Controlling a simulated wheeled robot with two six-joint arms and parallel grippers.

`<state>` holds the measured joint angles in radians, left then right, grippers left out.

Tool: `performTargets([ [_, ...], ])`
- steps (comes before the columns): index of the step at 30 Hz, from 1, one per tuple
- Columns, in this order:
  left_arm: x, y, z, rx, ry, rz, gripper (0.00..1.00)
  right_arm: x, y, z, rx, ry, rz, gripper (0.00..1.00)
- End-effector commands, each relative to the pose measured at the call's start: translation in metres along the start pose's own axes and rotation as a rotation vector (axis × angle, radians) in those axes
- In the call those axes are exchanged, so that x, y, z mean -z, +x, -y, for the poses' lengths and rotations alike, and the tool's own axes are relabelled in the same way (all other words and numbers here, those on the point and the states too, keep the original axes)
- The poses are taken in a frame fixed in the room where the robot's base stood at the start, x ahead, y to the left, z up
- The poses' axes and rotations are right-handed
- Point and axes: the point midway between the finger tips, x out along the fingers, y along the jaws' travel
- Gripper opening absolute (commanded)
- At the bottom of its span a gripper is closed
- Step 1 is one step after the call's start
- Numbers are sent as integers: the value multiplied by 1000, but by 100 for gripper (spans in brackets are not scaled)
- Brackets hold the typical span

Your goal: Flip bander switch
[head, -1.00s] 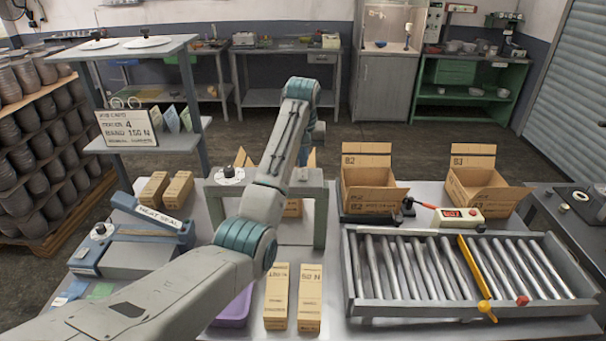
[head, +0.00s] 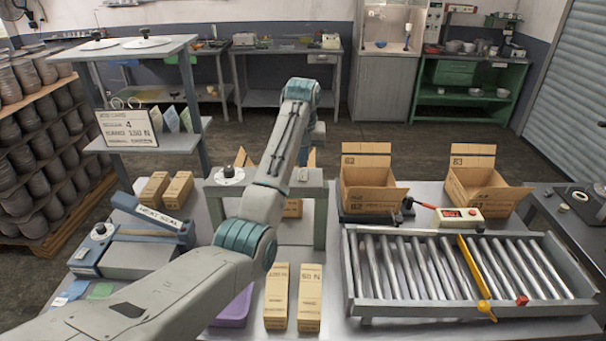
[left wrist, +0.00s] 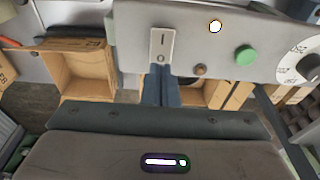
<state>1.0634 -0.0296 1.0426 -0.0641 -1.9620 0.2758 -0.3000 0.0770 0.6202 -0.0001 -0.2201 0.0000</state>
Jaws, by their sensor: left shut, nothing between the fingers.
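The bander, a grey arch-shaped frame (head: 320,215), stands on the table behind my left arm, with a white dial (head: 228,174) on top. In the left wrist view its grey panel (left wrist: 185,20) carries a pale rocker switch (left wrist: 162,43) marked I and O. My left gripper (left wrist: 161,74) is shut and empty, with its blue-grey fingertips just below the O end of the switch. Whether they touch it cannot be told. In the head view my arm hides the fingers. My right gripper is not in view.
The panel also has a bright white lamp (left wrist: 215,26), a green button (left wrist: 245,54) and a dial (left wrist: 308,67). A heat sealer (head: 135,245) stands left. Open cartons (head: 370,180) and a roller conveyor (head: 455,310) stand right. Tall boxes (head: 277,297) stand in front.

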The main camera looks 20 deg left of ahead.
Motion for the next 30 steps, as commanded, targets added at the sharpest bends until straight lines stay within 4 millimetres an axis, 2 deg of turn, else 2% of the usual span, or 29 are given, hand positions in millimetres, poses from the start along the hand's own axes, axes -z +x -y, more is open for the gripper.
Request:
performTargets([
  [30,-2,15,0,0,0,0,0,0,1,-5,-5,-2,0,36],
])
